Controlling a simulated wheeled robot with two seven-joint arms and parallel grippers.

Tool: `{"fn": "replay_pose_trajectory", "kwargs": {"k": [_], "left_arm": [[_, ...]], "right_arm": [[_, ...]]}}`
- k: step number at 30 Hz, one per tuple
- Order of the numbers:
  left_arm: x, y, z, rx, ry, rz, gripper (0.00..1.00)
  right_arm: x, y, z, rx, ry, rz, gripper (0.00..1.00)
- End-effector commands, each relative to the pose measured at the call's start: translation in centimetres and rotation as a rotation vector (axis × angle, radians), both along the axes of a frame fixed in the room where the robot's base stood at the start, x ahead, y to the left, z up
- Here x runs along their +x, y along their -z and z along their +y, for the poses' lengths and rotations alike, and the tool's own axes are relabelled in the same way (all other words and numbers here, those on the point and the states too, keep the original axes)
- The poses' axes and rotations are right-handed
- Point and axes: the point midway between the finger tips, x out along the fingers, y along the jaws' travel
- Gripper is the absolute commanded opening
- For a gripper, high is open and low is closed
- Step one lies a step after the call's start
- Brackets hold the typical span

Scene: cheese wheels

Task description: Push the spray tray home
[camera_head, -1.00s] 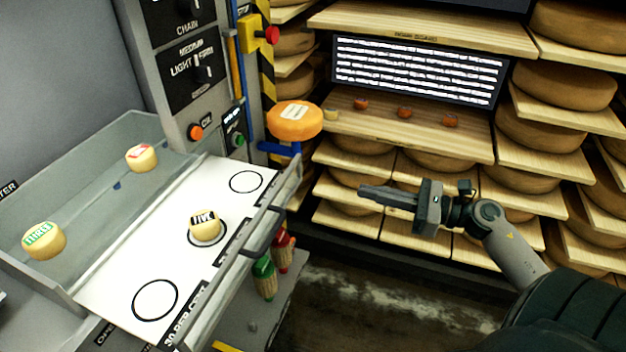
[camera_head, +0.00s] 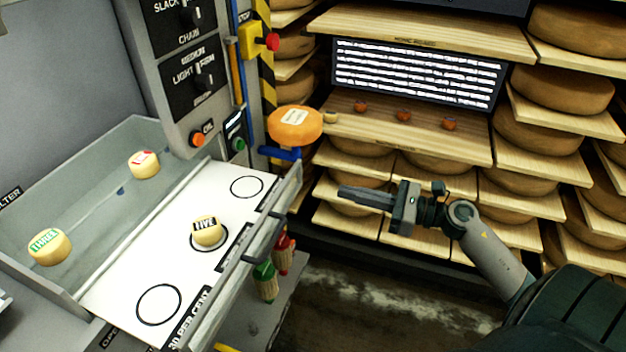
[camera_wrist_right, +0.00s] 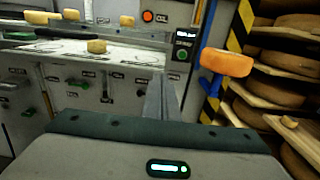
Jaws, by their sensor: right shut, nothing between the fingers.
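The spray tray (camera_head: 120,284) is a white board with printed circles, pulled out from the machine at the left in the head view. A dark handle (camera_head: 266,238) is on its front edge. A small cheese marked FIVE (camera_head: 207,232) stands on the middle circle; the two other circles are bare. The tray also shows in the right wrist view (camera_wrist_right: 130,55), beyond the fingers. My right gripper (camera_head: 345,193) is shut and empty, to the right of the tray and apart from it, fingers pointing left toward it. My left gripper is not in view.
Cheeses marked THREE (camera_head: 48,247) and another (camera_head: 144,165) sit in the grey trough behind the tray. An orange cheese (camera_head: 295,126) rests on a blue stand near the tray's far corner. Shelves of cheese wheels (camera_head: 560,88) stand behind my right arm. Red and green bottles hang below the handle.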

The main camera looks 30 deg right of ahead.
Motion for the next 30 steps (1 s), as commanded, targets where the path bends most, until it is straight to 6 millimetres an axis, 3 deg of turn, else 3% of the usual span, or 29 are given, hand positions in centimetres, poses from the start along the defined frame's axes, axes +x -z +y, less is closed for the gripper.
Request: {"fn": "replay_pose_trajectory", "kwargs": {"k": [6,15,30], "left_arm": [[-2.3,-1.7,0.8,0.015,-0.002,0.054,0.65],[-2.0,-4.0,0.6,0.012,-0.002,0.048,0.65],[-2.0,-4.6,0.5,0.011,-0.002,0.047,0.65]], "right_arm": [[2.9,-0.6,2.2,0.001,-0.001,-0.002,0.00],[6.4,-0.4,5.0,0.002,0.000,-0.001,0.00],[7.5,0.0,5.9,-0.001,0.000,0.000,0.00]]}}
